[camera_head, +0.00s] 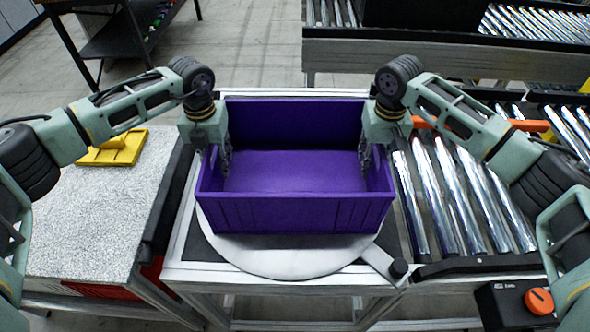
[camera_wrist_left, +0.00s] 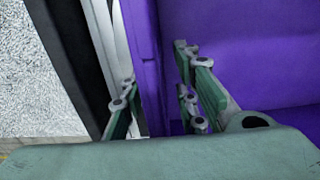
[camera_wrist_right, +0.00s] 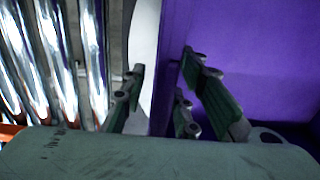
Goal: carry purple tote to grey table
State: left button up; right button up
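The purple tote (camera_head: 295,214) stands upright and looks empty, on a round metal plate (camera_head: 275,260) on a framed stand. A table with a speckled light-grey top (camera_head: 85,215) is to its left. My left gripper (camera_head: 221,160) is at the tote's left wall, fingers pointing down. In the left wrist view its fingers (camera_wrist_left: 160,95) are apart, one on each side of the wall (camera_wrist_left: 147,60). My right gripper (camera_head: 367,160) is at the right wall. In the right wrist view its fingers (camera_wrist_right: 162,90) are also apart and straddle the wall.
A yellow object (camera_head: 114,148) lies on the speckled table's far part. A roller conveyor (camera_head: 455,195) adjoins the stand on the right. Another conveyor (camera_head: 440,50) crosses behind. A dark table (camera_head: 115,40) stands at the back left. A box with an orange knob (camera_head: 538,301) is at the front right.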

pick_arm(q)
grip_shut()
pick_arm(e)
grip_shut()
pick_arm(q)
jog(key=shift+r, duration=0.1)
pick_arm(e)
jog(key=shift+r, duration=0.1)
